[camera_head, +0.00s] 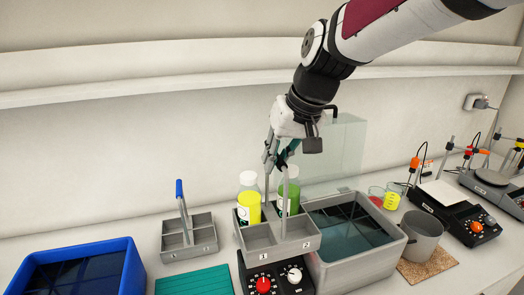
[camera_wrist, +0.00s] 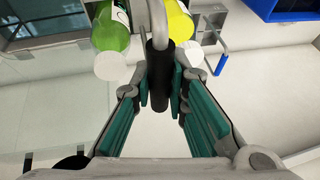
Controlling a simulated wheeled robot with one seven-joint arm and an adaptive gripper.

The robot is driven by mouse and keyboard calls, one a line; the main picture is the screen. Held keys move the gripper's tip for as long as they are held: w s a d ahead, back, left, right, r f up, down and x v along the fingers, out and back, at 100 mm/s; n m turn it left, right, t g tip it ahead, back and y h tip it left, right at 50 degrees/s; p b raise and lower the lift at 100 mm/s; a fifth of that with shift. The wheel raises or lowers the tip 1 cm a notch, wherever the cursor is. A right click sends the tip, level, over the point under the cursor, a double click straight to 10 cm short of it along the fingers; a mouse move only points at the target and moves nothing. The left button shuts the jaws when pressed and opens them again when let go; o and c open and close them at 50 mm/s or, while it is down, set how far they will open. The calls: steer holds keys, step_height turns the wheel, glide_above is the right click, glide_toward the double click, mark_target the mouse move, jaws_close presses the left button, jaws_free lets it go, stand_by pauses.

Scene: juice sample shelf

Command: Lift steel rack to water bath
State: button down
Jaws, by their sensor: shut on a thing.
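A grey steel rack (camera_head: 283,244) with compartments marked 1 and 2 carries a yellow bottle (camera_head: 249,207) and a green bottle (camera_head: 289,196) in its rear compartments. Both have white caps. My gripper (camera_head: 283,158) is shut on the black grip (camera_wrist: 160,75) of the rack's upright handle. The rack looks level, at the left side of the grey water bath (camera_head: 398,256), over its knob panel (camera_head: 278,285). Its gap above the bath is hard to judge. The bath holds dark bluish water. The bottles (camera_wrist: 112,40) also show in the wrist view.
A second grey rack (camera_head: 189,238) with a blue handle stands at left. A blue tub (camera_head: 80,268) and teal mat (camera_head: 194,282) lie in front. A grey pot (camera_head: 422,236) on a cork mat, two small beakers (camera_head: 390,198) and hotplates (camera_head: 452,209) stand right. A wall shelf runs behind.

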steer(key=w+d+b, duration=0.1)
steer(key=w+d, duration=0.2)
steer(key=d, duration=0.7)
stand_by(0.7)
steer(key=shift+d+r, duration=0.1)
